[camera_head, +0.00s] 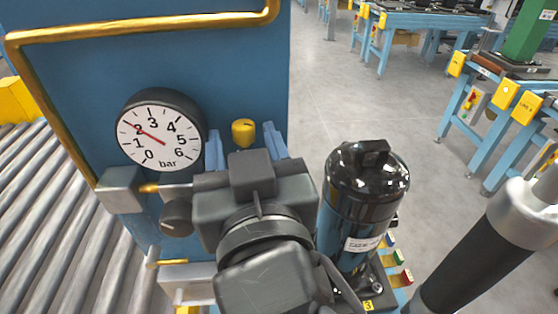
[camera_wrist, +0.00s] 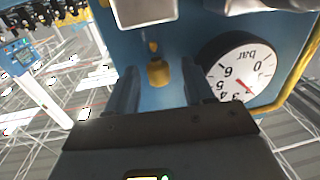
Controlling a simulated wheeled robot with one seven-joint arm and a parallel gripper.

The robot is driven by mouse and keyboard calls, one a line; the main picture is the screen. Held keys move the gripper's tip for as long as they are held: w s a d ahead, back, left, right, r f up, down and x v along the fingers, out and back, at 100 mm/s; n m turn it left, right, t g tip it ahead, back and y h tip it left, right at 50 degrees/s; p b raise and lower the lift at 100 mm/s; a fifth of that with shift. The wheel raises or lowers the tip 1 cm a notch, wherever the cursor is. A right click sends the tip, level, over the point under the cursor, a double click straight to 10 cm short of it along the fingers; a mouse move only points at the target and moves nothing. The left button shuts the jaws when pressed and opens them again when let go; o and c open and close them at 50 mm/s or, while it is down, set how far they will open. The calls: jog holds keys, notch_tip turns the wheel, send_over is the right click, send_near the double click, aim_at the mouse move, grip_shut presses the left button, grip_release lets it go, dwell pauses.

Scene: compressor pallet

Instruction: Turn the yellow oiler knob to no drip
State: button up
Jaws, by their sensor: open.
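The yellow oiler knob (camera_head: 243,132) sits on the blue panel, right of the pressure gauge, in the head view. It also shows in the wrist view (camera_wrist: 159,72), where it lies between the two fingers. My gripper (camera_head: 245,138) is open, with one blue finger on each side of the knob and a visible gap on both sides. In the wrist view my gripper (camera_wrist: 160,80) shows dark fingers, and neither seems to touch the knob. The knob's mark or drip setting cannot be read. My arm hides what lies below the knob in the head view.
The round gauge (camera_head: 160,138) reads about 2 bar, close left of the fingers. A brass pipe (camera_head: 140,30) runs along the panel's top and left. A black cylinder (camera_head: 362,200) stands right of my wrist. Rollers (camera_head: 50,230) lie at left; open floor (camera_head: 350,100) is beyond.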

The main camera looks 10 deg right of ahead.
jog(key=shift+d+n+g+y+p, duration=0.25)
jog(key=shift+n+y+p, duration=0.4)
jog(key=shift+y, duration=0.4)
jog(key=shift+d+n+g+y+p, duration=0.15)
jog(key=shift+n+g+y+p, duration=0.2)
jog(key=shift+n+y, duration=0.55)
jog(key=p+v, duration=0.4)
jog(key=v, duration=0.3)
jog(key=shift+s, duration=0.35)
jog(key=shift+d+f, duration=0.1)
